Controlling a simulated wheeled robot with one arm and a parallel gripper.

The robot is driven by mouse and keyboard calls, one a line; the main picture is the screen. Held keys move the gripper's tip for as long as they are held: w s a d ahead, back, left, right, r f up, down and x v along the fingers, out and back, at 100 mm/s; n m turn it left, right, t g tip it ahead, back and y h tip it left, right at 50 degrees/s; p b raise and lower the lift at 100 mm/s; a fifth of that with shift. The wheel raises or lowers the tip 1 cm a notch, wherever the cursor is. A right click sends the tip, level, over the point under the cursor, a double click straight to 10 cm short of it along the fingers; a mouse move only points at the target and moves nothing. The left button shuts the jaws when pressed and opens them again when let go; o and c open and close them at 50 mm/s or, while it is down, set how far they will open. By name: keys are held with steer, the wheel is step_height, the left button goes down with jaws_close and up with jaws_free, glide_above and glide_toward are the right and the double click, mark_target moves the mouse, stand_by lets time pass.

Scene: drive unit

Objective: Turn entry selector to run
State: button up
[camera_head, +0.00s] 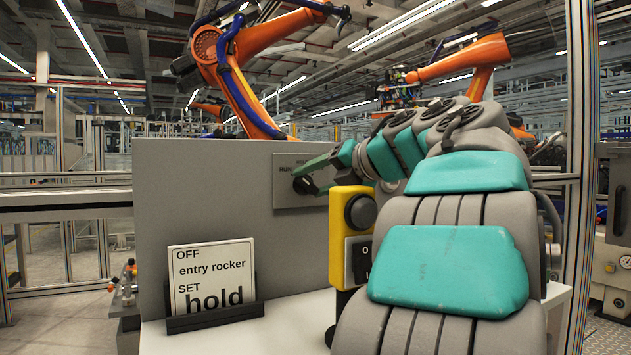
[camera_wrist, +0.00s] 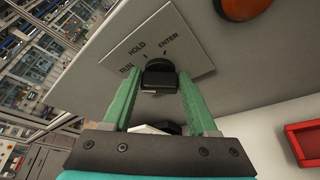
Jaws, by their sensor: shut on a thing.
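The entry selector is a black knob (camera_wrist: 158,76) on a light grey plate (camera_wrist: 190,55) marked RUN, HOLD and ENTER. In the wrist view it sits between the two green fingers of my gripper (camera_wrist: 157,84), which is shut on it. I cannot tell clearly which mark the knob points to. In the head view the plate (camera_head: 283,198) is on the grey panel (camera_head: 225,228), and the dark knob (camera_head: 303,185) shows at the tips of my gripper (camera_head: 318,172). My arm covers the plate's right part, and only RUN reads clearly there.
A yellow box (camera_head: 341,205) with a black knob (camera_head: 361,213) and a 0/I rocker (camera_head: 359,260) stands close beside my arm. A card (camera_head: 212,275) reads "OFF entry rocker SET hold". A red tray (camera_wrist: 308,142) lies at right in the wrist view.

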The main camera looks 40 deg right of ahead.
steer(key=c, duration=0.6)
steer(key=shift+n+h+b, duration=0.3)
steer(key=shift+n+b, duration=0.1)
steer(key=shift+b, duration=0.05)
steer(key=o, duration=1.4)
steer(key=shift+c, duration=0.2)
steer(key=v, duration=0.8)
steer(key=shift+b, duration=0.3)
steer(key=shift+w+r, duration=0.1)
steer(key=shift+w, duration=0.05)
